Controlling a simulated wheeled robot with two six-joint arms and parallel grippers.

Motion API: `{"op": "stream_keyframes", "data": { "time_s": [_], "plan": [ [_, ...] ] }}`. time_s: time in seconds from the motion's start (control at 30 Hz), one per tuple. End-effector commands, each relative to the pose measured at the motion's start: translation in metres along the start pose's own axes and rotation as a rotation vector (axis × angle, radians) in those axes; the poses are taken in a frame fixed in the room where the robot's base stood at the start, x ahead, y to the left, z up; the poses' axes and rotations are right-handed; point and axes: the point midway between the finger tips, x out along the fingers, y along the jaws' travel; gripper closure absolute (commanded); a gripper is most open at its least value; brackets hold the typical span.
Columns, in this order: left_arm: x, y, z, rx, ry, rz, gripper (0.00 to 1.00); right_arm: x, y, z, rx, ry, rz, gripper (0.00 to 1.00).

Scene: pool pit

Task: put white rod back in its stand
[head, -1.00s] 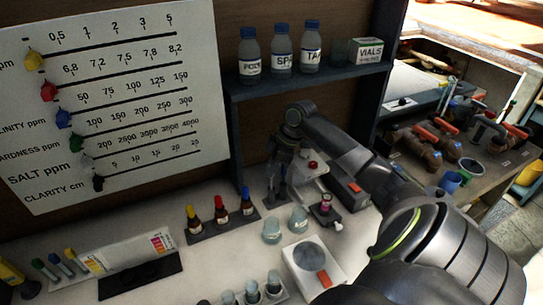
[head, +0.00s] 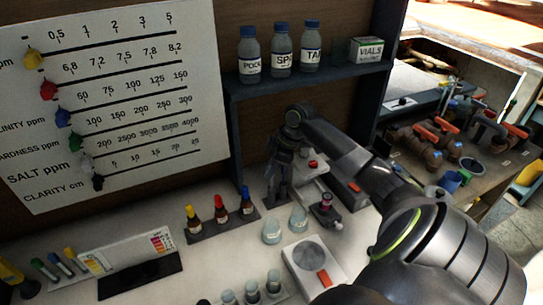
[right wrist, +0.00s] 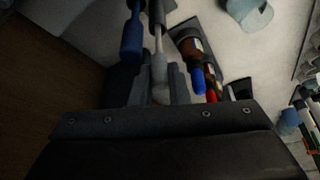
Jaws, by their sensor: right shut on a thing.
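My right gripper (head: 279,187) is low over the back of the white bench, pointing down, just left of the small instrument. In the right wrist view the white rod (right wrist: 159,66) stands between the fingers of my right gripper (right wrist: 157,88), which is shut on it. A blue-handled rod (right wrist: 131,38) stands close beside it on the left. A dark piece (right wrist: 146,12), which may be the stand, shows around the far part of the rods. I cannot tell whether the white rod is seated in it. My left gripper is not in view.
Dropper bottles (head: 220,213) stand in a rack to the left of the gripper. Small glass beakers (head: 272,232) are in front. A small instrument (head: 325,207) is close on the right. A shelf (head: 300,80) with bottles hangs above.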

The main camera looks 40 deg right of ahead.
Motion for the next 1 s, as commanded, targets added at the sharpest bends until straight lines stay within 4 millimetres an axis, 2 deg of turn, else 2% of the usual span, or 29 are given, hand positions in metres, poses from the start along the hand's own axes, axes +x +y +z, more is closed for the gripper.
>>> {"op": "stream_keyframes", "data": {
  "time_s": [0.43, 0.47, 0.63, 1.0],
  "plan": [
    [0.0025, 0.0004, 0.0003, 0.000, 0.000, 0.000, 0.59, 0.0056, -0.0001, 0.0022, 0.000, 0.000, 0.000, 1.00],
    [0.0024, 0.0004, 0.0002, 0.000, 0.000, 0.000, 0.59, 0.0055, -0.0001, 0.0022, 0.000, 0.000, 0.000, 0.84],
    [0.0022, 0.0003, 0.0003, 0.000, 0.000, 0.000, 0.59, 0.0052, -0.0001, 0.0021, 0.000, 0.000, 0.000, 0.61],
    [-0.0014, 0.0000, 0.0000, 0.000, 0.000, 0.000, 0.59, 0.0018, -0.0001, 0.0008, 0.000, 0.000, 0.000, 0.60]
  ]
}}
